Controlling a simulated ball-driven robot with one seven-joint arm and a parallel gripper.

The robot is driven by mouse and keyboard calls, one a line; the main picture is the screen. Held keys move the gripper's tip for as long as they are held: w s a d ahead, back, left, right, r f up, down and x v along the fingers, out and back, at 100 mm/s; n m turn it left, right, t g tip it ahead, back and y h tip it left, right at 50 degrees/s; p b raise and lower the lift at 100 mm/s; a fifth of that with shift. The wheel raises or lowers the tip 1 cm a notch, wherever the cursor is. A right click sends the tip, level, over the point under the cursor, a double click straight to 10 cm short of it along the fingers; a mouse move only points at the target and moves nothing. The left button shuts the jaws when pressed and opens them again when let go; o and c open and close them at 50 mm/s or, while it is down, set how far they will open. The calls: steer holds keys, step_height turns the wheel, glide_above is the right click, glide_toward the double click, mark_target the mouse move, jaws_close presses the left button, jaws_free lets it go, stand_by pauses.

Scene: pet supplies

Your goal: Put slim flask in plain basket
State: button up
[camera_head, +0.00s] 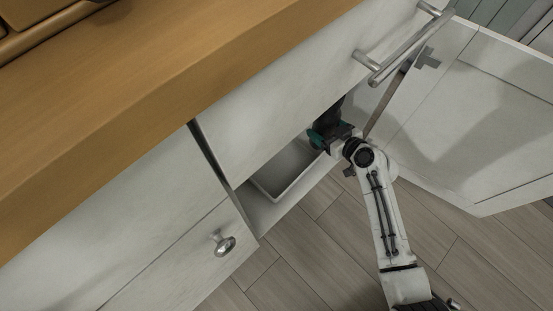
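A plain white, open-topped basket (285,172) stands low inside the open cabinet, in the middle of the view. Its left part and front rim show; the rest is hidden by the cabinet front and my arm. My gripper (325,130) reaches into the cabinet opening at the basket's right end. Dark and teal parts show at the arm's end, but I cannot tell whether any of them is the slim flask. The fingertips are hidden in shadow behind the cabinet front. No other flask can be made out.
A cabinet door (470,110) stands open at the right. A drawer front with a bar handle (405,48) is above the opening. A closed door with a round knob (222,243) is at the left. The wooden countertop (150,95) overhangs. The plank floor (320,240) in front is clear.

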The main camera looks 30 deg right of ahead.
steer(key=shift+w+a+f+b, duration=0.75)
steer(key=shift+a+f, duration=1.35)
steer(key=shift+w+a+f+b, duration=0.7)
steer(key=shift+w+a+f, duration=0.1)
steer(key=shift+a+f, duration=1.35)
steer(key=shift+w+a+f+b, duration=0.75)
steer(key=shift+a+f, duration=1.35)
steer(key=shift+f, duration=0.1)
steer(key=o, duration=1.2)
steer(key=shift+s, duration=0.2)
steer(key=p+v, duration=0.2)
steer(key=v, duration=0.9)
steer(key=shift+s+d+r, duration=0.1)
steer(key=shift+s+r, duration=0.15)
steer(key=shift+s, duration=0.05)
